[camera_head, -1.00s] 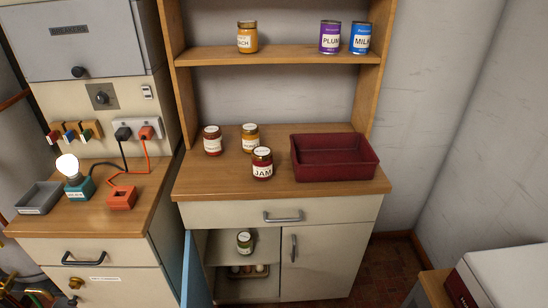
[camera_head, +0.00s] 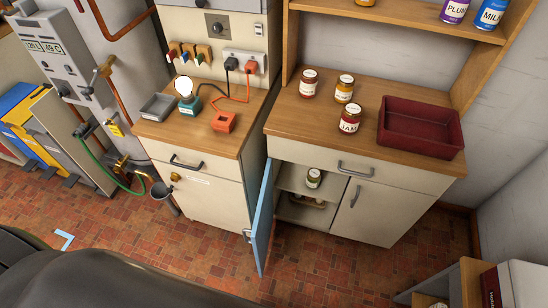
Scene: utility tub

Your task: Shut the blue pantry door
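The blue pantry door (camera_head: 263,215) stands wide open at the left side of the lower cabinet, swung out over the floor. A small metal handle (camera_head: 247,236) shows at its left edge. The open compartment shows a jar (camera_head: 313,178) on its shelf and a low tray with small items (camera_head: 308,201) below. The cream door (camera_head: 366,212) to the right of the opening is shut. Neither of my grippers shows in the view.
The counter (camera_head: 300,121) above bears several jars and a dark red tub (camera_head: 420,128). A cream cabinet (camera_head: 205,200) with a lit bulb (camera_head: 184,87) on top stands to the left. Red tiled floor (camera_head: 190,250) is clear in front of the door. A box (camera_head: 515,285) stands at lower right.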

